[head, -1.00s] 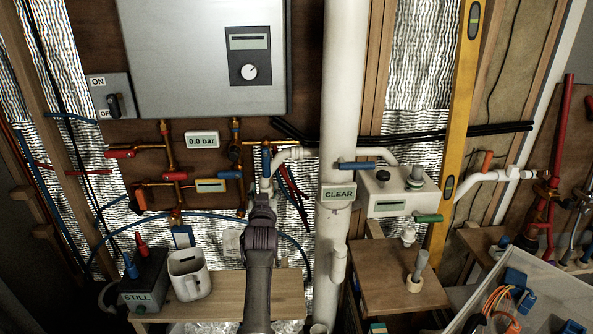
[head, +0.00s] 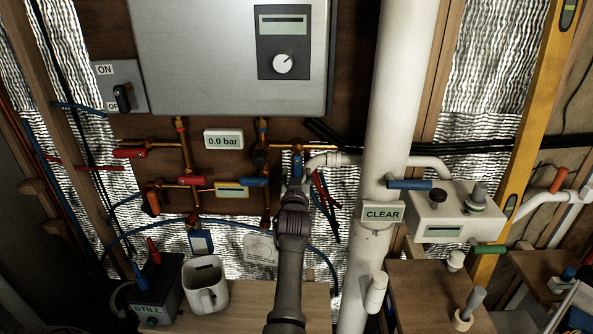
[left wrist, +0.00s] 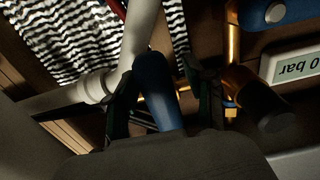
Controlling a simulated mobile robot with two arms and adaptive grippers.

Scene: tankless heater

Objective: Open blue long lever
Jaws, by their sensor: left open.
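A long blue lever (head: 297,164) stands upright on the pipework at a white pipe elbow, just beyond my left gripper (head: 294,189) in the head view. In the left wrist view the blue lever (left wrist: 158,92) lies between the two dark fingers of my left gripper (left wrist: 165,100). The gripper is open, one finger on each side of the lever; I cannot tell whether either touches it. My right gripper is not in view.
A thick white pipe (head: 387,140) with a CLEAR label stands right of my arm. The grey heater box (head: 200,60) hangs above. A white mug (head: 205,287) stands on the wooden shelf (head: 245,305) below left. A 0.0 bar display (head: 223,140) is left of the lever.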

